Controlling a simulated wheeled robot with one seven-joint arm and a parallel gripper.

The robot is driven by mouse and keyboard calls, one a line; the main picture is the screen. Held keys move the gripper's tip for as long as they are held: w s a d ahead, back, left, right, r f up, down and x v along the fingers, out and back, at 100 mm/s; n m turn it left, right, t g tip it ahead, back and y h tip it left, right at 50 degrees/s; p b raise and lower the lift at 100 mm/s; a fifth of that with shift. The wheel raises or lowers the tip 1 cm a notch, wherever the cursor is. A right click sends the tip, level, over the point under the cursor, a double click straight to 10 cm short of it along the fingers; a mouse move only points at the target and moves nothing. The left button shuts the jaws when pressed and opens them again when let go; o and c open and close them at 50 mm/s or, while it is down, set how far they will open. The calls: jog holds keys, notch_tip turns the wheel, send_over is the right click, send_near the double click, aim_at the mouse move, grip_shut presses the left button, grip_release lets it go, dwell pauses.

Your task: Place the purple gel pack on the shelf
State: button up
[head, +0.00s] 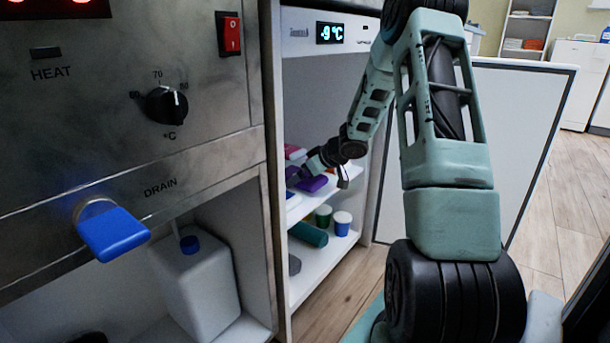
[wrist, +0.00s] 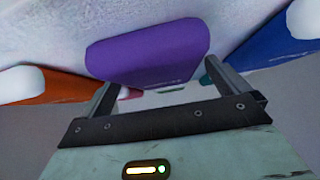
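The purple gel pack (head: 313,184) is inside the open freezer cabinet, at the level of its white shelf (head: 309,206). It also shows in the wrist view (wrist: 148,52), just ahead of my fingers. My gripper (head: 301,177) reaches into the cabinet, right at the pack, and partly covers it in the head view. In the wrist view, the two fingers of my gripper (wrist: 160,76) stand wide apart, their tips close to the pack's near edge. I cannot tell whether the tips touch it.
An orange pack (wrist: 42,86) and a blue pack (wrist: 268,42) flank the purple one. The open door (head: 500,130) is on the right, the steel heater unit (head: 120,110) on the left.

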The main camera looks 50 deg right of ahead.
jog(key=shift+r, duration=0.1)
jog(key=shift+s+r, duration=0.15)
jog(key=shift+r, duration=0.15)
jog(key=p+v, duration=0.7)
jog(key=v, duration=0.4)
jog(key=shift+s+p, duration=0.25)
jog(key=shift+p, duration=0.1)
